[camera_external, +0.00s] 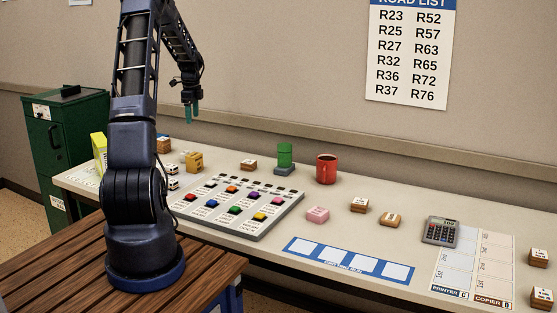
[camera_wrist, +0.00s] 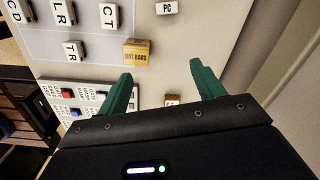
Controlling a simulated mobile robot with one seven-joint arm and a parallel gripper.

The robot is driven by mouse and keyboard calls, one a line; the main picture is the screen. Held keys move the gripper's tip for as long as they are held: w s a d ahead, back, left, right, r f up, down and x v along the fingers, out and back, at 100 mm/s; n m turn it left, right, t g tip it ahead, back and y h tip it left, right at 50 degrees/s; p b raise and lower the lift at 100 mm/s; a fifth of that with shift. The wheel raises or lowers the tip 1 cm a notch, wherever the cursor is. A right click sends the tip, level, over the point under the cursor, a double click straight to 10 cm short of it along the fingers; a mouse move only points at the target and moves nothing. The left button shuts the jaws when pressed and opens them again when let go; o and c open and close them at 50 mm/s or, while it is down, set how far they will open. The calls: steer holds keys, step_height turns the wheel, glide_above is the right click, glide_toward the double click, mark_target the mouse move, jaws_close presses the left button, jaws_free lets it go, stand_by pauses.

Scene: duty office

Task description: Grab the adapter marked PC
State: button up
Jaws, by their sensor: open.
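My gripper (camera_external: 188,114) is open and empty, pointing down well above the back of the table. In the wrist view its green fingers (camera_wrist: 160,72) stand apart, with the PC adapter beyond their tips.
A yellow box of bars (camera_wrist: 137,51) stands near the PC adapter. Another white-topped block (camera_wrist: 172,100) shows between the fingers; lettered tiles (camera_wrist: 75,51) lie left. A button panel (camera_external: 233,205), green cylinder (camera_external: 285,154) and red mug (camera_external: 326,169) stand farther right. The wall runs behind.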

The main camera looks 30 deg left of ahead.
steer(key=m, duration=0.2)
glide_above(185, 152)
step_height(185, 152, down, 8)
steer(key=shift+h, duration=0.3)
steer(key=shift+s+f, duration=0.15)
steer(key=shift+f, duration=5.15)
steer(key=c, duration=1)
steer(key=shift+c, duration=0.2)
steer(key=shift+r, duration=0.15)
